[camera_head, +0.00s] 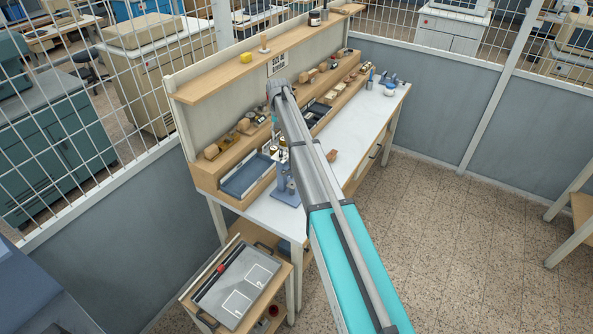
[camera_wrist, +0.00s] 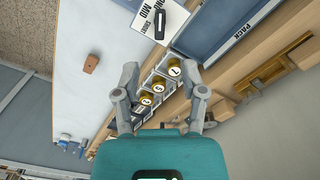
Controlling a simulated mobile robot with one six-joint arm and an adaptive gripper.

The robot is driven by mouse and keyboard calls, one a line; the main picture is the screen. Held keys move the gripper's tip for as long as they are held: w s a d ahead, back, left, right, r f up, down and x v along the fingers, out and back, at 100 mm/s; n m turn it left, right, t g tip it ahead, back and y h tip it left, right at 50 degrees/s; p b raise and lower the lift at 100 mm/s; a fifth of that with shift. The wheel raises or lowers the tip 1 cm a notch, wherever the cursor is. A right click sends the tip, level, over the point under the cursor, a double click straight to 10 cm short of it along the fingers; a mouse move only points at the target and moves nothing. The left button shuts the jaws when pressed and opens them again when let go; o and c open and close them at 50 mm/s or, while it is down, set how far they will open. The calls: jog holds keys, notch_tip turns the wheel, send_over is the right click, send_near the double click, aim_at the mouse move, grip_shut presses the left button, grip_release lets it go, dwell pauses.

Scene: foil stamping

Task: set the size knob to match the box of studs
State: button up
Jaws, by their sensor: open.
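In the wrist view the size knob (camera_wrist: 160,24) is a dark, elongated knob on a white plate (camera_wrist: 176,16) at the top. Printed words including MID stand beside it; others are partly cut off, and I cannot tell exactly which word it points to. My gripper (camera_wrist: 161,72) is open and empty, its fingers apart over a row of brass-topped round pieces with numbered tops (camera_wrist: 158,84). The knob lies beyond the fingertips, apart from them. I cannot pick out the box of studs with certainty. In the head view my arm hides part of the bench.
A brown block (camera_wrist: 91,63) lies on the white benchtop (camera_head: 350,128). A blue tray labelled PACK (camera_wrist: 215,28) is beside the knob plate. A blue-grey press (camera_head: 287,190) stands near the bench's front end. A wooden shelf (camera_head: 220,82) runs above. A grey cart top (camera_head: 238,284) is below.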

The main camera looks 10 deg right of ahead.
jog(key=shift+r+p, duration=2.1)
jog(key=shift+r, duration=0.3)
jog(key=s+f+n+b, duration=0.2)
jog(key=s+n, duration=0.3)
jog(key=s, duration=2.3)
jog(key=shift+s+n, duration=0.15)
jog(key=shift+n, duration=0.15)
jog(key=shift+f, duration=0.1)
jog(key=s+f+m+b, duration=0.3)
jog(key=s+f+b, duration=1.1)
jog(key=f+b, duration=0.2)
jog(key=shift+d+f+m+b, duration=0.2)
jog(key=shift+f+m+b, duration=0.15)
jog(key=shift+m+b, duration=0.05)
